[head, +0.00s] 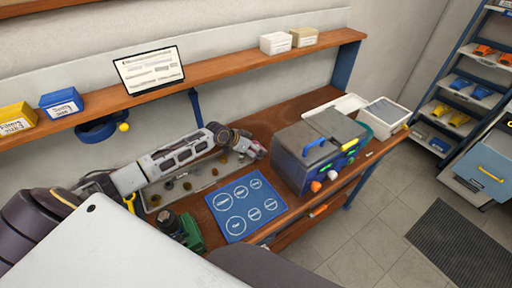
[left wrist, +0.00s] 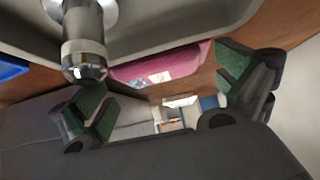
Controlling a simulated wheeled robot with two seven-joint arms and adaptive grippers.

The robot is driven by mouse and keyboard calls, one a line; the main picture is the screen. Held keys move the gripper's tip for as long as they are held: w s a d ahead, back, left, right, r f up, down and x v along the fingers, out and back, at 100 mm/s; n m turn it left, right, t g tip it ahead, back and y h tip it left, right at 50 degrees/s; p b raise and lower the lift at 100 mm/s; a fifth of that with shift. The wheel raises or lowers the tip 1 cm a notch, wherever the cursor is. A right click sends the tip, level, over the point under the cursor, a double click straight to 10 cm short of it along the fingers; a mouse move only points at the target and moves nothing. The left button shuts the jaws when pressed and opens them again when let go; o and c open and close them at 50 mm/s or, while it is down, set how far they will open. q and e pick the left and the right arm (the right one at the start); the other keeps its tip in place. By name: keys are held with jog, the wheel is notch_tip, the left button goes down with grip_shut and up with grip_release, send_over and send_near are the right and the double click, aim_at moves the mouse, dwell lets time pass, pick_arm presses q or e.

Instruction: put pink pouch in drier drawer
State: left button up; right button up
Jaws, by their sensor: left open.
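The pink pouch (left wrist: 170,66) shows in the left wrist view, with a pale printed patch on it, beyond and between my open fingers. In the head view only a small pinkish patch (head: 261,151) shows at the tip of my left gripper (head: 246,146); most of it is hidden. My left gripper (left wrist: 170,92) is open, its green pads well apart, with nothing clearly held between them. A cabinet with a blue front and yellow handle (head: 490,174) stands at the far right; I cannot tell whether it is the drier drawer. My right gripper is not in view.
A shallow grey tray (head: 155,207) lies under my left arm. A blue mat (head: 228,226), a green vise-like tool (head: 186,238) and a blue-grey box (head: 300,170) stand on the wooden bench. A metal cylinder (left wrist: 83,48) is close to the wrist. The floor at right is open.

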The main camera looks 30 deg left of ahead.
pick_arm(q)
jog(key=shift+v, duration=4.75)
jog(key=shift+s+a+r+b, duration=0.3)
jog(key=shift+s+r, duration=0.15)
jog(key=shift+r, duration=0.1)
